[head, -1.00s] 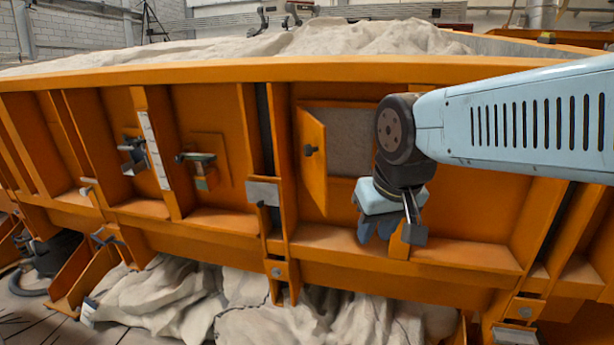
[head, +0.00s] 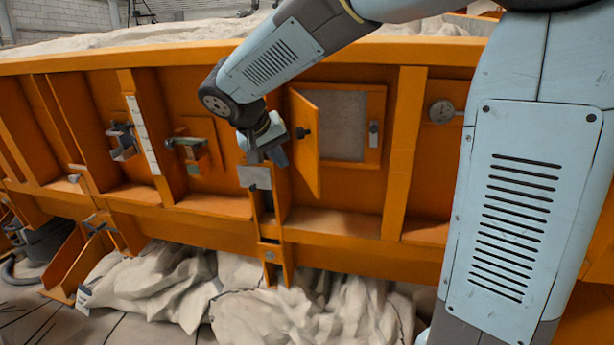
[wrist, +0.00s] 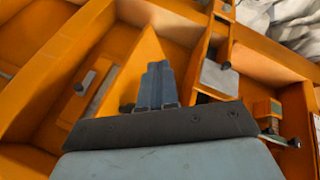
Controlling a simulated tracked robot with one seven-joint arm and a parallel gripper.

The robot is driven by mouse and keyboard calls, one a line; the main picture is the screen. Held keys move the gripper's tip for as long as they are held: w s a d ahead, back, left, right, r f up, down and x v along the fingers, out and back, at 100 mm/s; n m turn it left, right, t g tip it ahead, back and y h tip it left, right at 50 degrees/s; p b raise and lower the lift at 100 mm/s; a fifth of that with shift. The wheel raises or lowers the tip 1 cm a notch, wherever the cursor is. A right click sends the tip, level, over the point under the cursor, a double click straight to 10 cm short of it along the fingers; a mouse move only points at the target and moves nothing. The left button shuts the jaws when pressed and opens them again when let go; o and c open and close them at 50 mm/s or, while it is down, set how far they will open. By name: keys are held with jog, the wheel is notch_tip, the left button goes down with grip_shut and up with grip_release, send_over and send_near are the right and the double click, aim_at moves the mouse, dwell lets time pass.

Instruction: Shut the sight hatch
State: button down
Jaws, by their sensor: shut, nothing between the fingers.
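The sight hatch door (head: 308,165) is an orange panel standing open, swung out from the left side of its framed grey window (head: 342,125). A dark knob (head: 302,132) is on its outer face. My gripper (head: 279,157) is just left of the door, on its outer-face side, shut and empty. In the wrist view, the closed fingers (wrist: 157,85) overlap the orange door (wrist: 138,55), with the knob (wrist: 127,108) beside them. I cannot tell whether they touch the door.
A small latch (head: 374,135) sits on the window frame's right side. A grey plate (head: 255,177) on an upright lies just below my gripper. Vertical orange ribs (head: 403,150) divide the wall.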

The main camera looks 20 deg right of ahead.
jog(key=w, duration=0.1)
send_near(314, 185)
jog(key=shift+x, duration=2.05)
jog(key=shift+s+f, duration=0.1)
